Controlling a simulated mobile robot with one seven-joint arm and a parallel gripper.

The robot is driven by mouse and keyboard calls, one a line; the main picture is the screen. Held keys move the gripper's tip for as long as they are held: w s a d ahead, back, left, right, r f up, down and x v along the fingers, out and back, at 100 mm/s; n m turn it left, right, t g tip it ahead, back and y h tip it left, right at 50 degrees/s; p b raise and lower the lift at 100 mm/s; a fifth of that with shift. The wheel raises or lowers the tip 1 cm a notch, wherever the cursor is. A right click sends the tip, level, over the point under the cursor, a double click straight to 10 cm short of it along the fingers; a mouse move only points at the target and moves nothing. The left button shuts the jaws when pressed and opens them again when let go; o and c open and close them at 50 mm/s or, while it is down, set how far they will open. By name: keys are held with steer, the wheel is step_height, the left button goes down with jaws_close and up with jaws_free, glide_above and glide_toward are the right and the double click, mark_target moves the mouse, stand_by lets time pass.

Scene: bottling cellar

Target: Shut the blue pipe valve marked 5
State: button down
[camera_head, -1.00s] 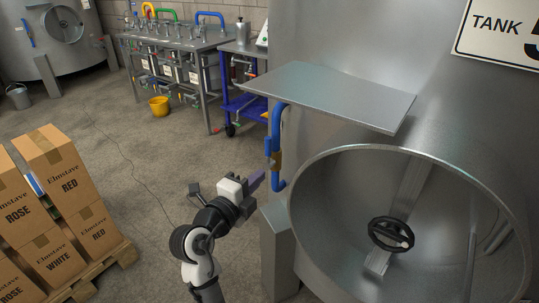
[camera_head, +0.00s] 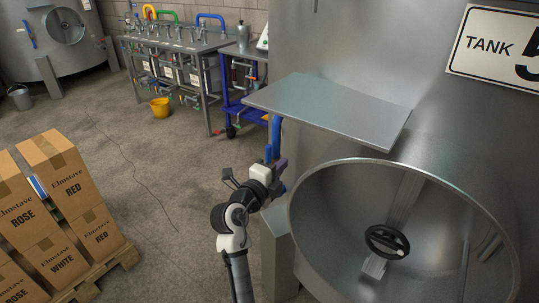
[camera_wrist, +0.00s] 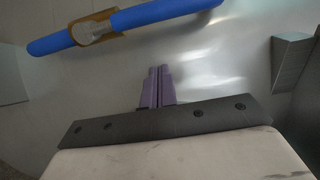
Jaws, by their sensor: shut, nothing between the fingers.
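The blue pipe (camera_head: 276,133) runs upright on the side of the steel tank (camera_head: 350,40), below the metal shelf. In the head view my arm and gripper hide much of its lower part. In the wrist view the blue pipe (camera_wrist: 165,14) crosses the top of the picture, with a brass-coloured valve fitting (camera_wrist: 97,28) at upper left. My gripper (camera_head: 281,164) is beside the pipe in the head view. In the wrist view its purple fingers (camera_wrist: 159,73) are shut and empty, apart from the pipe in the picture. I see no number on the valve itself.
A sign (camera_head: 500,45) on the tank reads TANK and a partly cut-off 5. The metal shelf (camera_head: 330,108) juts out above my gripper. The open round hatch (camera_head: 310,225) lies to the right. Boxes (camera_head: 60,165) stand on a pallet at left; the floor between is clear.

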mark_target(268, 159)
steer(key=shift+w+a+p, duration=0.5)
steer(key=shift+w+a, duration=0.85)
steer(key=shift+w, duration=0.1)
steer(key=shift+a, duration=0.1)
steer(key=shift+w+a+n+b, duration=0.15)
steer(key=shift+n+b, duration=0.25)
